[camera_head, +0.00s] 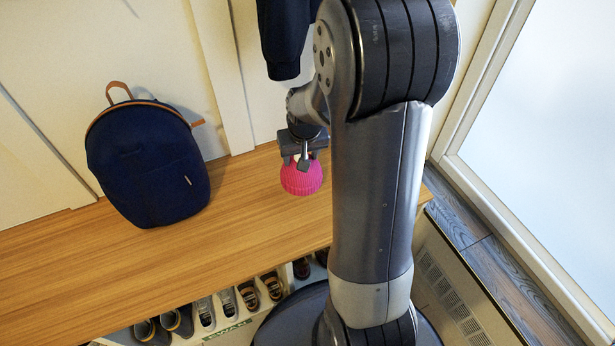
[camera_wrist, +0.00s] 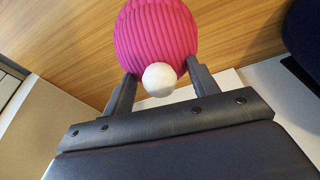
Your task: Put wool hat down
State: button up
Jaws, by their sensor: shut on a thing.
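The wool hat (camera_head: 301,179) is bright pink and ribbed, with a white pompom. My gripper (camera_head: 303,161) points down from above and is shut on the top of the hat. In the wrist view the hat (camera_wrist: 155,38) sits at the fingertips of my gripper (camera_wrist: 158,82), with the white pompom (camera_wrist: 159,79) between the two fingers. The hat is upright, at the wooden bench top (camera_head: 250,215). I cannot tell whether its rim touches the wood or hangs just above it.
A dark blue backpack (camera_head: 148,165) stands on the bench at the left. Dark clothing (camera_head: 286,40) hangs behind my gripper. Shoes (camera_head: 228,302) fill the cubbies below the bench's front edge. Bare wood lies between the backpack and the hat.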

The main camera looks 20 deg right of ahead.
aim_at(301, 174)
notch_tip(301, 174, down, 7)
jog(key=shift+f+b, duration=0.15)
jog(key=shift+b, duration=0.95)
jog(key=shift+f, duration=0.2)
jog(key=o, duration=1.4)
jog(key=shift+r, duration=0.1)
jog(key=p+v, duration=0.4)
jog(key=v, duration=0.8)
jog(key=shift+r, duration=0.1)
